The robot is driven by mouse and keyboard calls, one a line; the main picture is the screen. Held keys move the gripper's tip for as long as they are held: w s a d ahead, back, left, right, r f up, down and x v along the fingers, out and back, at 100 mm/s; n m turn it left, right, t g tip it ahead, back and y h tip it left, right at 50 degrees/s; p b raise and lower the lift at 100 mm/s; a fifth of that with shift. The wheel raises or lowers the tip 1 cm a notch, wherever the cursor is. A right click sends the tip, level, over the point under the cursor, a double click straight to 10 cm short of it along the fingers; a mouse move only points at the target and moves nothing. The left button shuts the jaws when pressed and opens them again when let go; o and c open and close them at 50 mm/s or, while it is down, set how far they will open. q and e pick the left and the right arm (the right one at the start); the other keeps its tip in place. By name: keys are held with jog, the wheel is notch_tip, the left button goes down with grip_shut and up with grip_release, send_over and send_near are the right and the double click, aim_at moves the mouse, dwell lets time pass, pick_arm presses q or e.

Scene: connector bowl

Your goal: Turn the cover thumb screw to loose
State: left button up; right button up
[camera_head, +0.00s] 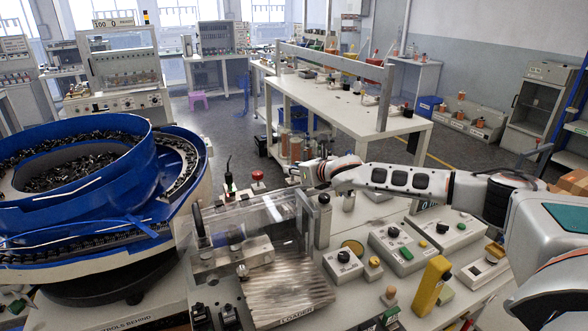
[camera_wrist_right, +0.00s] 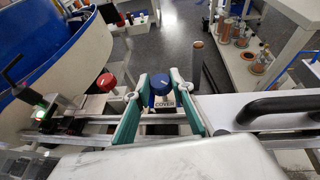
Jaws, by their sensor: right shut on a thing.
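The cover thumb screw is a blue knob (camera_wrist_right: 160,85) with a white mark on top, above a plate marked COVER (camera_wrist_right: 165,103) in the right wrist view. My right gripper (camera_wrist_right: 157,92) has its green-padded fingers shut on either side of the blue knob. In the head view my right gripper (camera_head: 303,172) reaches in from the right behind the clear cover (camera_head: 250,215), and the knob cannot be made out there. My left gripper is not in view.
A red knob (camera_wrist_right: 106,82) stands just left of my gripper, and a black handle (camera_wrist_right: 280,108) lies to the right. The blue bowl feeder (camera_head: 75,185) fills the left side. Button boxes (camera_head: 405,248) and a yellow block (camera_head: 431,285) stand on the bench at right.

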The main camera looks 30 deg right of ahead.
jog(key=shift+d+r+n+g+y, duration=0.1)
jog(key=shift+d+n+g+y, duration=0.05)
jog(key=shift+n+y, duration=0.55)
jog(key=shift+d+n+g+y, duration=0.1)
jog(key=shift+n+g+y, duration=0.05)
jog(key=shift+n+y, duration=0.5)
jog(key=shift+n+g+y, duration=0.3)
jog(key=shift+n+y, duration=0.15)
jog(key=shift+y, duration=0.2)
jog(key=o, duration=1.1)
jog(key=shift+o, duration=0.2)
jog(key=v, duration=1.2)
